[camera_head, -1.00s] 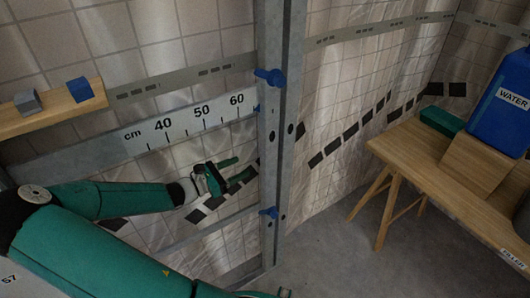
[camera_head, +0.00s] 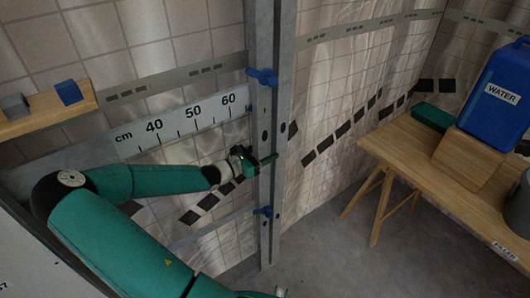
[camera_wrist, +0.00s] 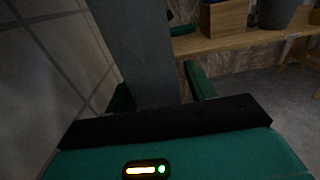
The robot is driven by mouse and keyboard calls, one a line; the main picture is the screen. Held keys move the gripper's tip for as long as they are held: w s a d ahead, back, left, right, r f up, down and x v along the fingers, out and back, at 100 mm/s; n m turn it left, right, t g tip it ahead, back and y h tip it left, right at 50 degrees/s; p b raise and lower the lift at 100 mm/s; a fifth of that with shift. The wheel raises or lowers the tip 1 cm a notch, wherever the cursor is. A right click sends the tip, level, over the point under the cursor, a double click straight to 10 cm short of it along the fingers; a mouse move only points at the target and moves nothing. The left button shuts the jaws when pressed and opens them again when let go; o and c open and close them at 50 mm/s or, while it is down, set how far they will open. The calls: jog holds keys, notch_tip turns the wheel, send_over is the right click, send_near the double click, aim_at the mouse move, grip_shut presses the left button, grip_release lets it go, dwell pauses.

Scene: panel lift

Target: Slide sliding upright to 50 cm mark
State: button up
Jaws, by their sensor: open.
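The sliding upright (camera_head: 262,110) is a tall grey metal post with blue knobs, standing just right of the 60 mark on the white cm scale (camera_head: 175,128). The 50 mark is to its left. In the wrist view, the upright (camera_wrist: 145,50) stands between my gripper's (camera_wrist: 160,90) two spread green fingers. The jaws are open around it; I cannot tell whether either finger touches it. The left finger is partly hidden in shadow.
Blue knobs stick out at the upper (camera_head: 262,77) and lower (camera_head: 263,211) rails. A wooden shelf (camera_head: 45,115) with two small blocks is at the left. A wooden table (camera_head: 420,165) with a blue water container (camera_head: 497,95) stands at the right. Grey floor between is clear.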

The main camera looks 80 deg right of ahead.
grip_shut()
jog(key=v, duration=1.4)
jog(key=shift+w+a, duration=0.15)
jog(key=shift+w, duration=0.05)
grip_release()
jog(key=v, duration=1.3)
jog(key=shift+w+a, duration=0.25)
jog(key=shift+a, duration=0.05)
